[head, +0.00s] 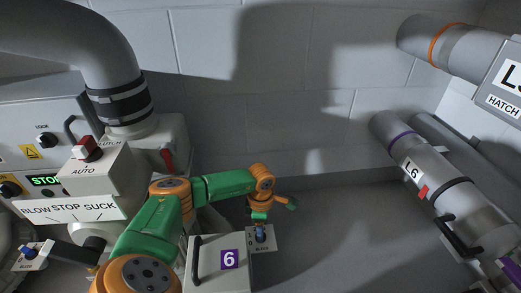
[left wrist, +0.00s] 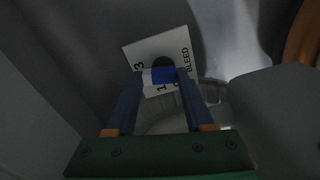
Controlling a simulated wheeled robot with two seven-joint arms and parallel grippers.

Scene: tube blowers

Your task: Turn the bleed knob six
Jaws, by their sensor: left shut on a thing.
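The bleed knob (head: 261,236) sits on a small white plate (head: 268,244) beside the box marked 6 (head: 229,258). In the left wrist view the knob (left wrist: 163,76) shows as a blue bar on a dark round base, on a plate lettered BLEED (left wrist: 170,46) with numbers. My left gripper (head: 260,220) reaches down onto the knob from above. In the left wrist view its two blue fingers (left wrist: 163,80) are shut on the knob, one on each side. The fingers partly cover the plate's numbers. My right gripper is in neither view.
A control unit with a BLOW STOP SUCK panel (head: 68,208) stands at the left under a thick grey pipe (head: 98,38). Another small knob plate (head: 30,256) is at the lower left. Open floor (head: 340,230) lies between.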

